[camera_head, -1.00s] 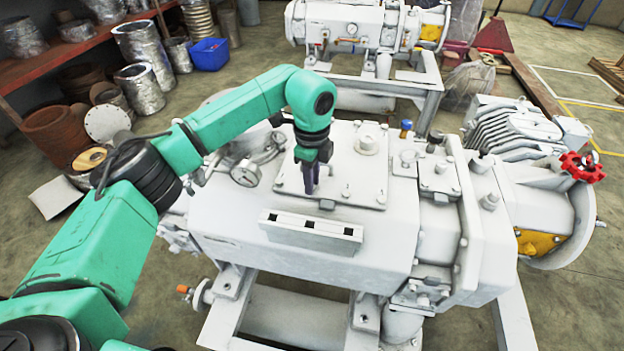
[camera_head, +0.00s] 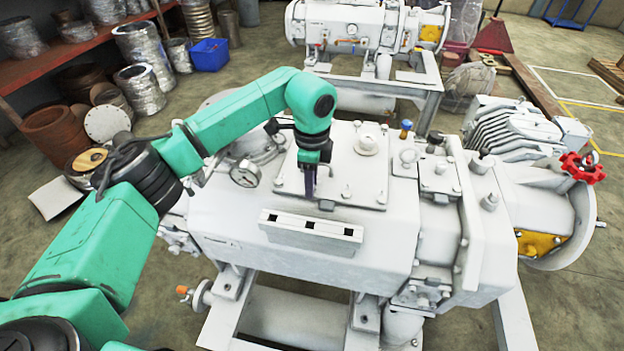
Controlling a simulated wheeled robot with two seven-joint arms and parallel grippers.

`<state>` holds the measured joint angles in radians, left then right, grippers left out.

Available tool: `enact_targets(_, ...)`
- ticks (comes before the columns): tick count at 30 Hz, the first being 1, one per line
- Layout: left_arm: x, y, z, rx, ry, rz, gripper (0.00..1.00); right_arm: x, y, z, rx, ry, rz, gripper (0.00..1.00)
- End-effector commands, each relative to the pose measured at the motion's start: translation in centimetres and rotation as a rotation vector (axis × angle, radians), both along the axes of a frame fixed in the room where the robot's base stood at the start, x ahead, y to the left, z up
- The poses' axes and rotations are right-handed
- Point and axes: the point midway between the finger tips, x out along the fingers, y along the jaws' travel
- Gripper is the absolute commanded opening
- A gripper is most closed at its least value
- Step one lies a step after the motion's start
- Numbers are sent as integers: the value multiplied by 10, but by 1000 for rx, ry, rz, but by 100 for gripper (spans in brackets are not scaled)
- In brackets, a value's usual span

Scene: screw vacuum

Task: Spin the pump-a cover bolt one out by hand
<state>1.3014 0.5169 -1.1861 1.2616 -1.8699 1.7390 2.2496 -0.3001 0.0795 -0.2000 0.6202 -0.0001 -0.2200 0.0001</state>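The white pump (camera_head: 240,215) fills the middle of the view, with a square cover plate (camera_head: 362,187) on its top. Small bolts stand along the plate's edge, one of them a cover bolt (camera_head: 346,193) near the front. My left gripper (camera_head: 310,192) points straight down at the plate's front left part, its dark fingers close to the surface. The fingers look narrow from here. I cannot tell whether they are open or shut, or whether a bolt is between them. Any bolt directly under the fingers is hidden. My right gripper is not in view.
A white slotted block (camera_head: 310,232) is on the pump's front edge. A second pump (camera_head: 365,30) stands behind. Shelves with metal parts (camera_head: 60,60) are at the left.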

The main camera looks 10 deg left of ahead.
Motion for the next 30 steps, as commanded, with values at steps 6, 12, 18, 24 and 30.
enact_targets(6,1,0,0,-1,-4,0,56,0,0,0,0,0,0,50)
enact_targets(12,2,0,1,-2,-7,1,56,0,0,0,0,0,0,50)
enact_targets(18,2,0,3,-3,-8,1,56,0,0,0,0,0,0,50)
enact_targets(24,3,-1,33,-5,-15,0,56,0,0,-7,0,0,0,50)
enact_targets(30,3,-1,93,-4,-13,1,56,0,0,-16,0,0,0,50)
